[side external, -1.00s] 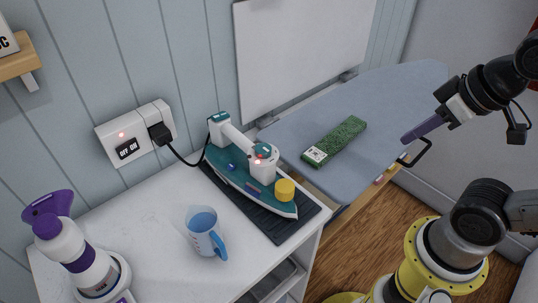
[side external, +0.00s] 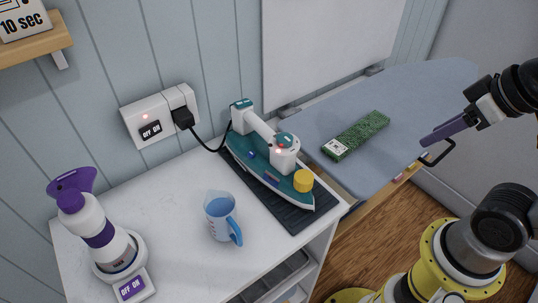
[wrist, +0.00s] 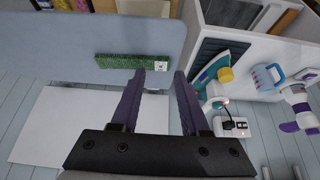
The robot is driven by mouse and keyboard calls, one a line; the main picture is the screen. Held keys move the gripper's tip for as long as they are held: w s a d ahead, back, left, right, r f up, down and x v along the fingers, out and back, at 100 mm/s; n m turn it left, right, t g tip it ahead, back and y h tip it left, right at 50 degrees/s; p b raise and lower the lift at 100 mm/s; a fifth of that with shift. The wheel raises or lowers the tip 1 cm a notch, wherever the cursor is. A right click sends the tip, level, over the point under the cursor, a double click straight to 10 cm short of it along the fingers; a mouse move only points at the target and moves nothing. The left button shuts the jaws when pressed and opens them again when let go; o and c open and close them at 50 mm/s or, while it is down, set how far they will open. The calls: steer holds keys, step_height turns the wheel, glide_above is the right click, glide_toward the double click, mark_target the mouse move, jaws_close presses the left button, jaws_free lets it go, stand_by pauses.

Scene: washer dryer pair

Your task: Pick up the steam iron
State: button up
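The steam iron (side external: 268,160) has a teal body, a white handle and a yellow knob at its front. It rests on a dark ribbed mat (side external: 300,217) on the white cabinet top, its black cord running to the wall socket. My gripper (side external: 426,143) is over the right part of the ironing board, well to the right of the iron. In the wrist view its two purple fingers (wrist: 160,75) are apart with nothing held between them.
A blue measuring cup (side external: 221,217) stands in front of the iron. A white and purple steamer (side external: 98,235) stands at the left. A green box (side external: 358,136) lies on the ironing board (side external: 420,90). The socket (side external: 160,117) shows a red light. A shelf (side external: 35,42) hangs upper left.

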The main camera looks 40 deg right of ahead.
steer(key=o, duration=0.3)
